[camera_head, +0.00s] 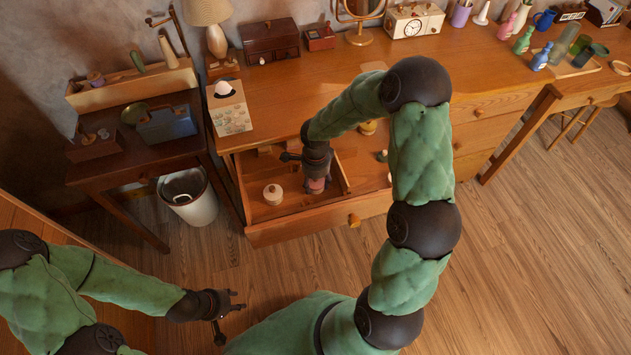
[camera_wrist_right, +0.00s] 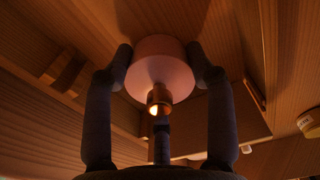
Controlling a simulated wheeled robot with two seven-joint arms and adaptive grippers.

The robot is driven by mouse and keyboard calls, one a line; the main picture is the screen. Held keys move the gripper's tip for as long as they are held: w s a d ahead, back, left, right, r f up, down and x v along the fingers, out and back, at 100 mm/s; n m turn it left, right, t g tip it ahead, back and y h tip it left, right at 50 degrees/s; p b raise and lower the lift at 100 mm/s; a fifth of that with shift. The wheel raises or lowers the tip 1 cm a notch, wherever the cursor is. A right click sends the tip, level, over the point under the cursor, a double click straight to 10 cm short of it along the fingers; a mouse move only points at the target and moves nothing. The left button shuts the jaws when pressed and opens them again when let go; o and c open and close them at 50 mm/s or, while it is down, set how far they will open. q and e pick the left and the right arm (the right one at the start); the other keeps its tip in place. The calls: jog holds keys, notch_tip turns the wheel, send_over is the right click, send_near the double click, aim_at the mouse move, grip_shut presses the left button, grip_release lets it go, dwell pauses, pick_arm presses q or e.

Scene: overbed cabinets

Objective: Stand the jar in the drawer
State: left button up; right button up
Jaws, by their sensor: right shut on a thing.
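The jar (camera_head: 317,187) is pinkish and sits low inside the open drawer (camera_head: 298,231), partly hidden by my right gripper (camera_head: 316,178). In the right wrist view the jar (camera_wrist_right: 160,66) is a pale pink round body with a small gold knob facing the camera. My right gripper (camera_wrist_right: 162,70) has a finger on each side of it and is shut on it. The jar looks upright, close to the drawer's floor; I cannot tell whether it touches. My left gripper (camera_head: 232,311) is open and empty, above the floor at the lower left.
A cream lidded pot (camera_head: 273,194) stands in the drawer left of the jar. A wooden divider (camera_head: 342,173) lies just right of it, with small items beyond. A white bin (camera_head: 190,200) stands left of the drawer. The desktop overhangs the drawer's back.

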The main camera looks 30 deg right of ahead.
jog(key=o, duration=1.3)
jog(key=shift+r, duration=0.1)
jog(key=shift+r+p, duration=0.15)
jog(key=shift+p, duration=0.25)
notch_tip(320, 180, up, 12)
jog(key=p, duration=0.4)
jog(key=shift+p, duration=0.3)
